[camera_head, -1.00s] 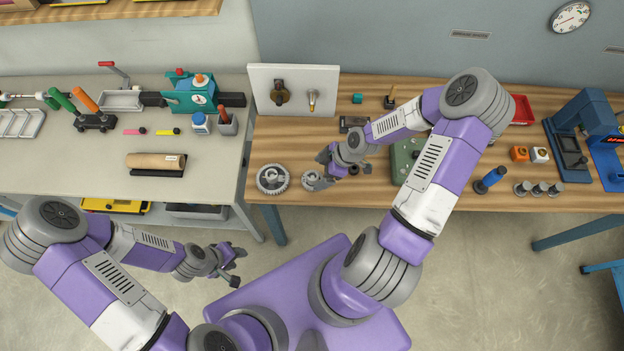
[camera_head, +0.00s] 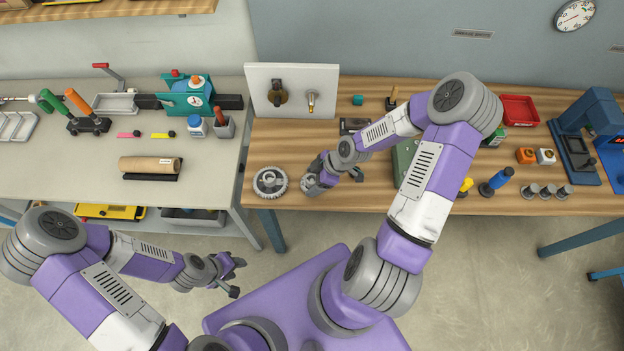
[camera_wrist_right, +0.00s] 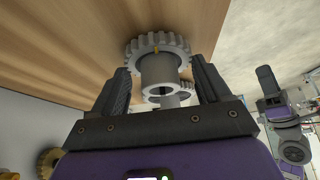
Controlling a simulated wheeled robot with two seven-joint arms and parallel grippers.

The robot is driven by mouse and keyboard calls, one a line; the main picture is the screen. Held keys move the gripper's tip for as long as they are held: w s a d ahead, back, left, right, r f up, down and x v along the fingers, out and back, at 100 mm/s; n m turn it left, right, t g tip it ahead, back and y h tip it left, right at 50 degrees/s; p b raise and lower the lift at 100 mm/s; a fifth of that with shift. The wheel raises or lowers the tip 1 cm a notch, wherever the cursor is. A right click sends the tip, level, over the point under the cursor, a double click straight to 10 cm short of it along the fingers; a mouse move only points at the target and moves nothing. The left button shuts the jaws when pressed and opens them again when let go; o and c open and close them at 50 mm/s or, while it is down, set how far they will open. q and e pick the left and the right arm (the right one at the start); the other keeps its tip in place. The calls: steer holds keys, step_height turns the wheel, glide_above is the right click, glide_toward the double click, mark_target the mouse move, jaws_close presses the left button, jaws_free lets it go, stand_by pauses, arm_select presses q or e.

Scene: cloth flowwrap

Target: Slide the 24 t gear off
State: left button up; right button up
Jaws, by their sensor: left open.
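My right gripper (camera_head: 316,179) is low over the wooden bench, at the small grey gear (camera_head: 307,183). In the right wrist view this toothed gear (camera_wrist_right: 157,44) has a grey hub (camera_wrist_right: 159,74) standing between the two fingers. The fingers are apart, with a gap visible on each side of the hub. A larger grey gear (camera_head: 270,181) lies flat on the bench to the left. A dark brass part (camera_head: 276,92) and a pin (camera_head: 312,101) are on the upright white panel. I cannot count teeth on any gear. My left gripper (camera_head: 236,277) is open and empty over the floor.
The white panel (camera_head: 292,72) stands at the bench's back left. A green block (camera_head: 404,158) is partly hidden behind my right arm. Blue and yellow-topped items, a red tray (camera_head: 518,110) and a blue press (camera_head: 583,130) are to the right. The bench's front edge is close.

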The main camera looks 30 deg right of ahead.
steer(key=c, duration=0.5)
steer(key=shift+r+p, duration=0.3)
steer(key=shift+r, duration=0.05)
steer(key=shift+r+p, duration=2.9)
steer(key=shift+r, duration=0.3)
